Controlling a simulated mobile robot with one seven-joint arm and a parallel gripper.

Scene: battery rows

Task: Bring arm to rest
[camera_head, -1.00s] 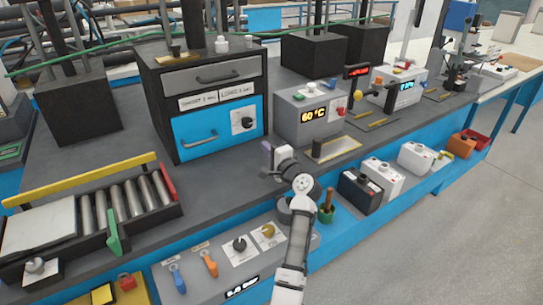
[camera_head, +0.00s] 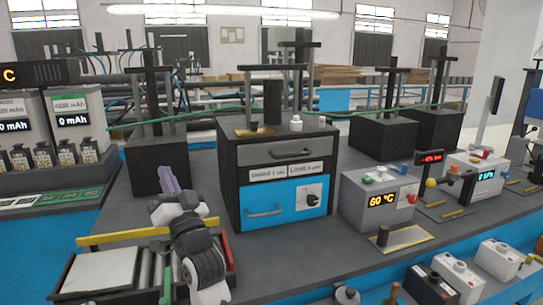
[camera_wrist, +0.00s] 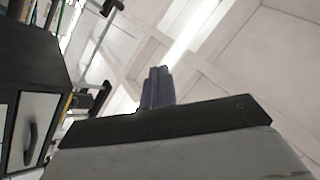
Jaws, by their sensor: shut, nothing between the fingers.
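My gripper (camera_head: 169,180) is raised over the roller conveyor at the left of the head view, with its purple-grey fingers pointing up. The fingers are together and hold nothing. In the wrist view the closed fingers (camera_wrist: 157,87) point up toward the ceiling. My arm rises from the lower left of the head view, in front of the conveyor, and hides part of its rollers. The gripper appears clear of the bench things around it.
A black cabinet with a grey drawer and a blue drawer (camera_head: 262,206) stands right of my gripper. The roller conveyor (camera_head: 75,292) lies below. A grey box reading 60 °C (camera_head: 362,217) stands further right. Battery testers (camera_head: 68,135) stand at the left.

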